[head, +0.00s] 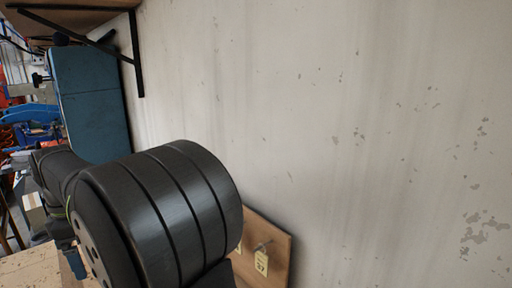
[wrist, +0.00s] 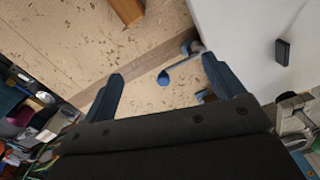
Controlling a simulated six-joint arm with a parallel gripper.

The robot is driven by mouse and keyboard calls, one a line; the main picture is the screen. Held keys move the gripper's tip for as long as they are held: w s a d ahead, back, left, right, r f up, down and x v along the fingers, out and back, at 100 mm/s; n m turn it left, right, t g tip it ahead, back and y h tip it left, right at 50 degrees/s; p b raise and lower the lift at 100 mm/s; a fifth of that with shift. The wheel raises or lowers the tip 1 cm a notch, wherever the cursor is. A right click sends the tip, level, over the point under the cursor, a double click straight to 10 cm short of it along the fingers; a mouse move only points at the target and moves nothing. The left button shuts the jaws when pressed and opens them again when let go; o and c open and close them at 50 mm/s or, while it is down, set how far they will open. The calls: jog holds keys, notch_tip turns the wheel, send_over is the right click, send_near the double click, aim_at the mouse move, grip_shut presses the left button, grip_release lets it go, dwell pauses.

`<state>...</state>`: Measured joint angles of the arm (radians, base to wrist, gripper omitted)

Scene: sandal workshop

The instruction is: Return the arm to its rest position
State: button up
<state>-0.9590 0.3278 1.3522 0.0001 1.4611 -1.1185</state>
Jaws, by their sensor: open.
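My gripper (wrist: 162,66) shows in the wrist view with its two dark blue fingers spread wide apart. Nothing is held between them. Beyond the fingertips is a worn, tan, speckled surface. A small round blue thing (wrist: 164,78) shows in the gap between the fingers, apart from both, further off. In the head view the big black cylinder is part of my own arm.
A pale, flaking wall (head: 340,110) fills the right of the head view. A wooden board (head: 273,268) with a numbered tag is at the bottom. A blue cabinet (head: 92,105) stands at left. The wrist view shows clutter (wrist: 30,125) at left and a small black box (wrist: 282,51) at right.

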jog(key=s+a+r+n, duration=0.1)
jog(key=s+r+n, duration=0.1)
jog(key=s+n, duration=0.9)
jog(key=shift+a+n, duration=0.3)
jog(key=shift+n, duration=1.4)
jog(key=shift+w, duration=0.15)
dwell(0.5)
jog(key=w+d+f+m, duration=0.1)
jog(key=w+m, duration=0.8)
jog(key=m, duration=0.3)
jog(key=shift+f, duration=0.35)
